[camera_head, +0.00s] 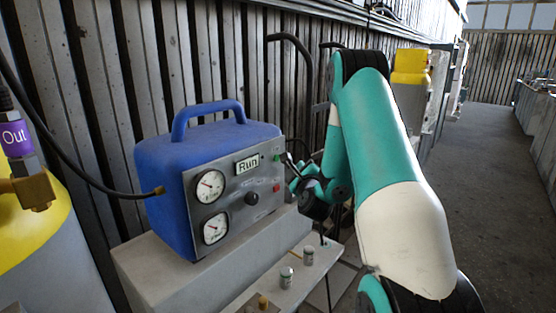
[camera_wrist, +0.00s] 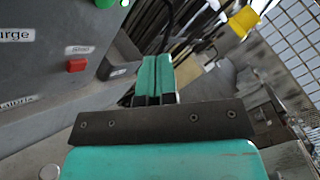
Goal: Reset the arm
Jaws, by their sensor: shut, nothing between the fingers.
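My teal and white arm stands at the right of the head view, bent over at the top. My gripper (camera_head: 294,182) is beside the right edge of the blue blower unit's front panel, partly hidden by my wrist. In the wrist view, the two teal fingers of my gripper (camera_wrist: 156,62) lie side by side, shut and empty. The blue unit (camera_head: 207,143) has a carrying handle, two gauges, a label reading "Run", a black knob, a green button and a red button (camera_head: 276,188). The red button (camera_wrist: 76,65) also shows left of the fingers in the wrist view.
The unit stands on a grey block (camera_head: 150,267). Small metal fittings (camera_head: 287,277) stand on the ledge in front. A yellow-topped cylinder (camera_head: 40,230) with an "Out" fitting is at left. A slatted wall runs behind. An open walkway (camera_head: 495,190) lies at right.

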